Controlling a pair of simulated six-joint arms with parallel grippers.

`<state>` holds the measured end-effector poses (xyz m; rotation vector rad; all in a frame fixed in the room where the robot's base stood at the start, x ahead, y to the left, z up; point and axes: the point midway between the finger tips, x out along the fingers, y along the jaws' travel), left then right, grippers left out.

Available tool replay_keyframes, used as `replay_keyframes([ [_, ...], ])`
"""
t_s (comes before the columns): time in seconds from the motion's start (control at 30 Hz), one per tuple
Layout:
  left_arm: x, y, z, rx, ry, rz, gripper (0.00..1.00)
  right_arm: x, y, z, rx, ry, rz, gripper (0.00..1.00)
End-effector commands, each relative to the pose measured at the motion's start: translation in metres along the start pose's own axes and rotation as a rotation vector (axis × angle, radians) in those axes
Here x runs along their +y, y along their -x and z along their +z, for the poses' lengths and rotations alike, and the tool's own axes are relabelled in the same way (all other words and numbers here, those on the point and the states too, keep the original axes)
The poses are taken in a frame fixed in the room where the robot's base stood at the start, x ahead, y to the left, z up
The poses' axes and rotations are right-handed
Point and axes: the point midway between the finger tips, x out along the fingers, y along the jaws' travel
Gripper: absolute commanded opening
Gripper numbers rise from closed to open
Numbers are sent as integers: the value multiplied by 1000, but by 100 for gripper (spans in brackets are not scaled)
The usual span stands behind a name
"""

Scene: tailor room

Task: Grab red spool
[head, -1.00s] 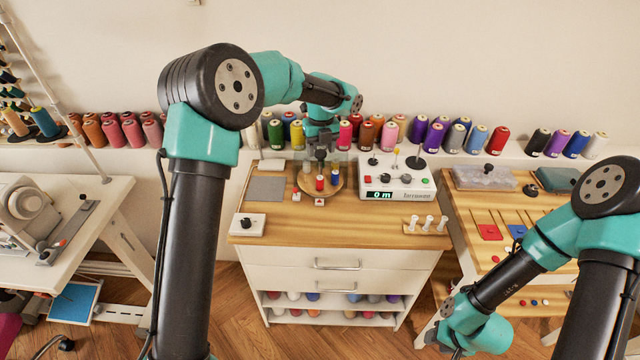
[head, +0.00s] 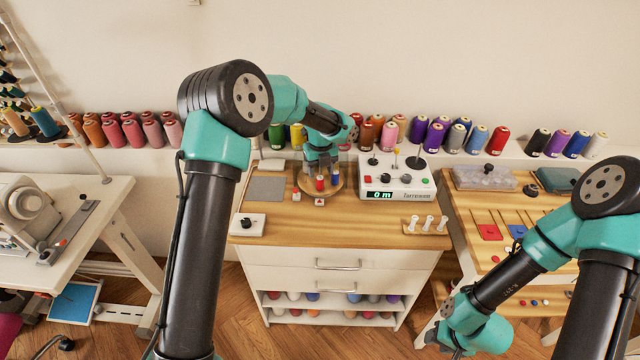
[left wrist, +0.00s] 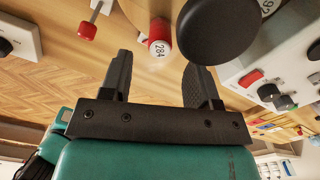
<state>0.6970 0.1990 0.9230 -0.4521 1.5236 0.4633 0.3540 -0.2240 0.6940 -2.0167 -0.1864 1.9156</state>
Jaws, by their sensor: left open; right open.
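My left gripper (head: 320,166) is over the board, pointing down. In the left wrist view the left gripper (left wrist: 157,68) has its fingers apart with nothing between them. My right arm is at the lower right; its fingers are not seen.
A dark round disc (left wrist: 218,28) is close beside the red spool. A red-tipped pin (left wrist: 87,32) stands on the other side. A white control box (head: 397,183) sits right of the board. The worktop's front is mostly clear, with white pegs (head: 427,223) at right.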

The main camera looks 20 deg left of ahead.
Motion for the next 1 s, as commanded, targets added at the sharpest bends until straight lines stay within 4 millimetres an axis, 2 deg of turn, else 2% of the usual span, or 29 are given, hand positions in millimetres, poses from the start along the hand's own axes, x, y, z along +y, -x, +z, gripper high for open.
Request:
replay_keyframes([
  [0.2, 0, -31, 1, 2, -1, 1, 56, 0, 0, 0, 0, 0, 0, 43],
  [0.33, 0, -42, 1, 1, 0, 1, 56, 0, 0, 0, 0, 0, 0, 43],
  [0.83, 0, -44, 1, 0, 0, 0, 56, 0, 0, 0, 0, 0, 0, 43],
  [1.0, 0, -44, 1, 0, 0, 0, 40, 0, 0, 0, 0, 0, 0, 43],
])
